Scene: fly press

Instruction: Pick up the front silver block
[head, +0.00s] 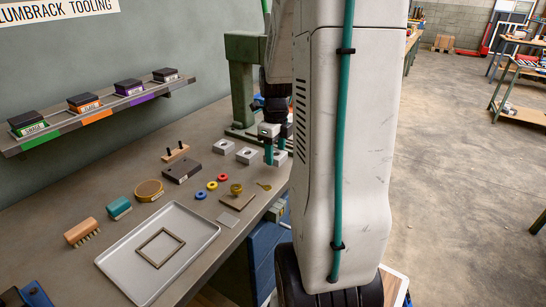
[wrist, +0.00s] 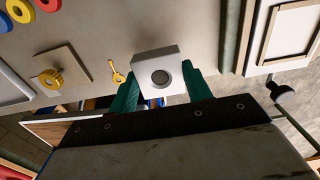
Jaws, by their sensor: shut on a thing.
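My gripper (head: 275,152) has teal fingers and is at the back right of the bench, partly hidden by my arm in the head view. In the wrist view, my gripper (wrist: 160,88) is shut on a silver block (wrist: 145,63) with a dark round hole in its face. The fingers press its left and right sides. The held block (head: 281,158) shows only partly in the head view. I cannot tell whether it touches the bench. Two more silver blocks, one (head: 223,147) and another (head: 247,155), sit on the bench left of my gripper.
A green press (head: 240,90) stands behind my gripper. A grey tray (head: 205,232), brushes, a dark box (head: 181,172), and coloured rings (head: 212,186) lie to the left. A wooden plate (head: 240,202) and a brass key-like piece (head: 264,186) lie nearer the bench edge. A wall shelf (head: 105,112) holds several labelled blocks.

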